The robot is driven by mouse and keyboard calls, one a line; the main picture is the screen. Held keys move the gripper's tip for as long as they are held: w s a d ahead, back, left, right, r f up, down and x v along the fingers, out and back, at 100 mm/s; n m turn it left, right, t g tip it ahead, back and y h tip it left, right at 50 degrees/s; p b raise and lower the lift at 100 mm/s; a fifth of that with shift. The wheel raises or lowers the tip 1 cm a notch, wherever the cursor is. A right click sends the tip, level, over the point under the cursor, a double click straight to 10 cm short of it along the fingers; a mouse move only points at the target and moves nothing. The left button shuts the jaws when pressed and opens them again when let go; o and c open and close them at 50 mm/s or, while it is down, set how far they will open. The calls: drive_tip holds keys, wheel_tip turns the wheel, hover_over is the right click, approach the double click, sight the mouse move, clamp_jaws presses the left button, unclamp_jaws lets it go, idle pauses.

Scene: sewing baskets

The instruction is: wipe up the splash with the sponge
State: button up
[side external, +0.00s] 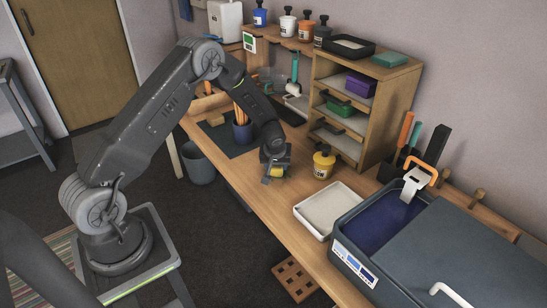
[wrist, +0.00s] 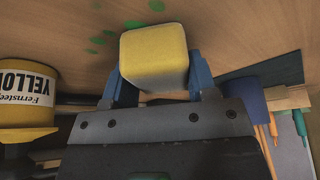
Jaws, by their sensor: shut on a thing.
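My gripper (side external: 275,176) is shut on a yellow sponge (side external: 278,171), just over the wooden bench top. In the wrist view the sponge (wrist: 154,57) is a rounded yellow block between the two blue fingers of my gripper (wrist: 153,80). The splash (wrist: 97,41) shows in the wrist view as several green spots on the wood, beside and beyond the sponge. I cannot make out the splash in the side view. I cannot tell whether the sponge touches the bench.
A wooden shelf unit (side external: 375,125) rises at the back. A white tray (side external: 318,231) and a dark tub (side external: 345,272) lie to the right.

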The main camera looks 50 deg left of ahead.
sight(289, 176)
drive_tip(key=shift+d, duration=2.95)
drive_tip(key=shift+a, duration=3.55)
drive_tip(key=shift+w+a, duration=0.15)
drive_tip(key=shift+w, duration=0.4)
drive_tip(key=shift+s+d, duration=0.1)
drive_tip(key=shift+d, duration=3.5)
drive_tip(key=shift+a, duration=3.5)
drive_tip(key=shift+a+r, duration=0.1)
drive_tip(key=shift+r, duration=3.95)
